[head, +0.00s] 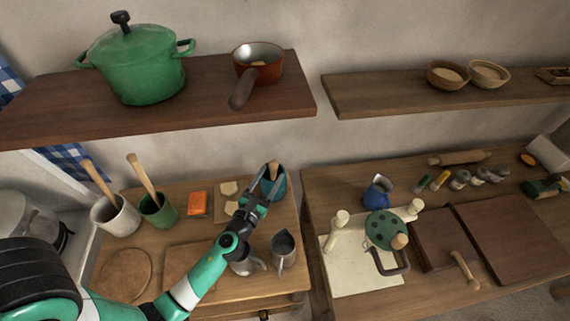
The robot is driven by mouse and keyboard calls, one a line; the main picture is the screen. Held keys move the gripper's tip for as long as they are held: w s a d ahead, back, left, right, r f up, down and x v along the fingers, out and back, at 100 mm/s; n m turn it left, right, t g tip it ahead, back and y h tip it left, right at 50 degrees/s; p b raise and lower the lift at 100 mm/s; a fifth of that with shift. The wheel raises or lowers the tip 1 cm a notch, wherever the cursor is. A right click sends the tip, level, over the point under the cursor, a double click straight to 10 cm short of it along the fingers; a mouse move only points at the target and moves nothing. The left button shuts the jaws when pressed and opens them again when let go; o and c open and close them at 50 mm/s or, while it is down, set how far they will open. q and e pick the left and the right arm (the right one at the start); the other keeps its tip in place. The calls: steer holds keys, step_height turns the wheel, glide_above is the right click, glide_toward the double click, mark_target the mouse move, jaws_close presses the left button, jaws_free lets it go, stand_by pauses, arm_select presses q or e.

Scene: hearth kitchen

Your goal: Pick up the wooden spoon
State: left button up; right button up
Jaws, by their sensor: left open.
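A wooden handle (273,168), likely of a wooden spoon, rises from a teal pot (280,189) at the back right of the left table; the pot hides its lower part. My left gripper (265,184) is open at this pot, its fingers close to the handle. I cannot tell whether they touch it. Other wooden handles stand in a white crock (116,219) and a green cup (158,212) further left. My right gripper is not in view.
A steel pitcher (283,249) stands by my left forearm, and another metal vessel (246,264) is partly behind it. An orange block (197,203) lies left of the gripper. A shelf (60,112) with a green pot (137,74) and a red saucepan (258,63) hangs above.

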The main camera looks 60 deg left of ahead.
arm_select(q)
steer(key=shift+s+d+f, duration=0.35)
steer(key=shift+s+f, duration=0.1)
steer(key=shift+s, duration=0.1)
steer(key=shift+x, duration=3.6)
jaws_close()
